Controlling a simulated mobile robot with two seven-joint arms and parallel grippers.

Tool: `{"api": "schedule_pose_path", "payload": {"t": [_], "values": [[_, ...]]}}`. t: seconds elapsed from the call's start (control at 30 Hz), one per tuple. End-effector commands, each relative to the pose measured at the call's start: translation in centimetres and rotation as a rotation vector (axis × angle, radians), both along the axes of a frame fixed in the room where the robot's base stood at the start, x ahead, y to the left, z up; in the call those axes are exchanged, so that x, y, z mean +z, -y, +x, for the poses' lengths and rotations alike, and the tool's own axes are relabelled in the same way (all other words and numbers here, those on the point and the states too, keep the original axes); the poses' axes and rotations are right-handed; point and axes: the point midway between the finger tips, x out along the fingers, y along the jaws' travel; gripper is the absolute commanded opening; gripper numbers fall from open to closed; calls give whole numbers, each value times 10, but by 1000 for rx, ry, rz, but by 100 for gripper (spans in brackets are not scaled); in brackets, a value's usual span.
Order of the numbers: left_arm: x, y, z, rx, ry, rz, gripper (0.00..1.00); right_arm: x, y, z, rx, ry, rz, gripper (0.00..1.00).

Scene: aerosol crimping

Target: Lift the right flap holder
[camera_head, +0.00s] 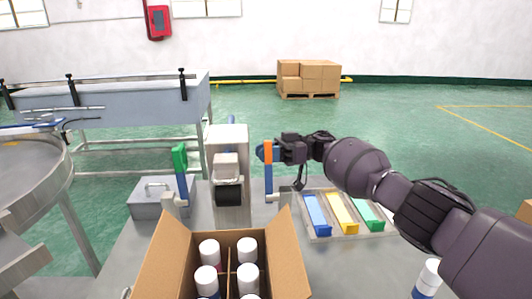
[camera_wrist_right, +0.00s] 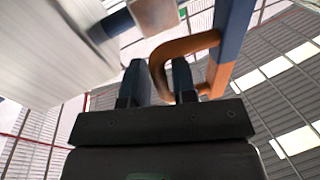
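The right flap holder (camera_head: 268,180) is an upright blue bar with an orange upper part. It stands behind the right side of the open carton (camera_head: 170,260). My right gripper (camera_head: 272,151) is at its orange top, coming from the right. Contact on both sides is hard to see. The left flap holder (camera_head: 181,170), blue with a green top, stands upright on the left. My left gripper is not in view.
White-capped cans (camera_head: 209,250) stand in the carton, whose side flaps lean outward. A grey machine (camera_head: 229,150) stands between the holders. A tray with blue, yellow and green pieces (camera_head: 340,238) lies at right, under my arm. A white-capped can (camera_head: 428,275) stands at the front right.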

Motion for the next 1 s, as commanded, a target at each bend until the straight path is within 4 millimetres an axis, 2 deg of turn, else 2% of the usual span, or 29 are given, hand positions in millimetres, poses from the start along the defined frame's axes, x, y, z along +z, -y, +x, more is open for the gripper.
{"api": "schedule_pose_path", "payload": {"t": [0.03,0.07,0.33,0.47,0.7,1.0], "values": [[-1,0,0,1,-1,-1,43,0,0,0,0,0,0,33],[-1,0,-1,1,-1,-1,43,0,0,0,0,1,0,38],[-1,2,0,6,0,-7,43,0,0,0,1,3,0,38],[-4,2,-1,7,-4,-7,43,-1,7,2,0,2,-1,38],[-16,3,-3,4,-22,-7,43,-7,45,11,-3,-1,-2,38],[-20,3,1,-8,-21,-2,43,-8,91,21,0,-2,0,38]]}}
